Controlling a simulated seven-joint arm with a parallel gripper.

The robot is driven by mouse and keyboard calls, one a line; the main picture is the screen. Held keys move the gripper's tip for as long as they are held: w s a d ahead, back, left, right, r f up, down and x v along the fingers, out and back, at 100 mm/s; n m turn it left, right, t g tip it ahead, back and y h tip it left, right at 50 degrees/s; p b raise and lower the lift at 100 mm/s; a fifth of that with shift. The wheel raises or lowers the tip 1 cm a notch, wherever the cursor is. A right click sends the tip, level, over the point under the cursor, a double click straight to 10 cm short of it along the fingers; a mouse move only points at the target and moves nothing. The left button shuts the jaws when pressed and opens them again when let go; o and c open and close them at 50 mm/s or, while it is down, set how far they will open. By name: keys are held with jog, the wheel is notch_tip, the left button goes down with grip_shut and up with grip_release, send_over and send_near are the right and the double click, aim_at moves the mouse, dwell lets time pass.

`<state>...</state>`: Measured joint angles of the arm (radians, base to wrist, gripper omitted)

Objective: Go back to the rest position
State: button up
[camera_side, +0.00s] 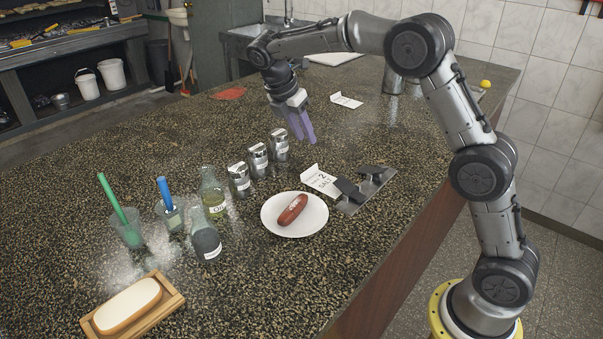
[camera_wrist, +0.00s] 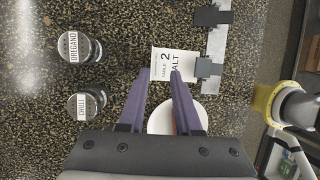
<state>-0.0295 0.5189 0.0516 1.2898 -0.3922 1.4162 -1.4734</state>
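The plate shows partly behind the fingers in the wrist view (camera_wrist: 158,121). A white card (camera_side: 321,182) reading "2" and "SALT" stands behind the plate.
Three metal shakers (camera_side: 258,160) stand in a row left of my gripper. Glass bottles (camera_side: 206,241) and cups with green and blue tools stand further left. A bun (camera_side: 128,305) lies on a wooden tray (camera_side: 168,306). A metal holder (camera_side: 377,187) with dark blocks lies right of the plate.

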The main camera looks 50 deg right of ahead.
jog(key=s+a+r+m+t+y, duration=0.1)
jog(key=s+r+m+t, duration=0.1)
jog(key=s+r, duration=0.55)
jog(key=s+a+r+m+t+y, duration=0.15)
jog(key=s+r, duration=0.35)
jog(key=s, duration=0.5)
jog(key=s+a+f+m+t+y, duration=0.1)
jog(key=s+a+f+m, duration=0.1)
jog(key=s+f+m, duration=0.2)
jog(key=s+a+f+m+t+y, duration=0.1)
jog(key=s+f+m, duration=0.4)
jog(key=s+m, duration=0.5)
jog(key=shift+a+f+m+t, duration=0.3)
jog(key=shift+a+m+t, duration=0.05)
jog(key=shift+a+t, duration=0.35)
